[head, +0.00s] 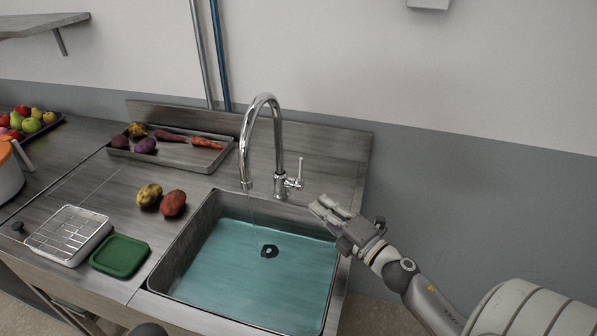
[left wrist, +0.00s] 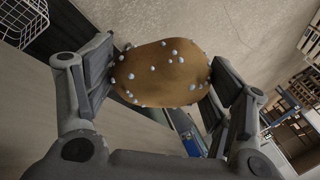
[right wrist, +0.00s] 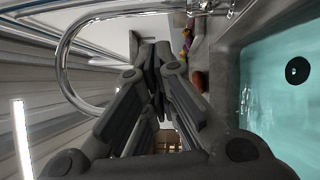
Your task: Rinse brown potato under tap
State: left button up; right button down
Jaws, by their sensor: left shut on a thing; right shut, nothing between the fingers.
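The brown potato (left wrist: 162,78) shows in the left wrist view, dotted with pale droplets. My left gripper (left wrist: 160,88) is shut on it, one finger on each side; neither the potato nor these fingers show in the head view. The chrome tap (head: 277,140) arches over the left back part of the sink (head: 187,245), which has blue-green water and a dark drain. A faint thin line hangs below the spout; I cannot tell clearly whether water runs. My right gripper (head: 322,208) is shut and empty, right of the tap's lever (head: 296,182), apart from it, above the sink's back right corner.
A yellowish potato (head: 149,195) and a red one (head: 173,203) lie left of the sink. A tray (head: 190,155) with carrots and other vegetables stands behind them. A wire-racked container (head: 70,235) and a green lid (head: 120,256) lie at the front left.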

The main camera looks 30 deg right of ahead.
pick_arm(q)
notch_tip(320, 180, up, 3)
jog(key=shift+w+f+p, duration=0.1)
jog(key=shift+p, duration=1.15)
jog(key=shift+r, duration=0.25)
jog(key=shift+r+p, duration=0.1)
jog(key=shift+p, duration=0.2)
pick_arm(e)
jog(key=w+d+r, duration=0.1)
jog(key=w, duration=1)
jog(key=shift+w+d, duration=0.15)
jog(key=shift+d, duration=0.1)
jog(key=shift+r, duration=0.15)
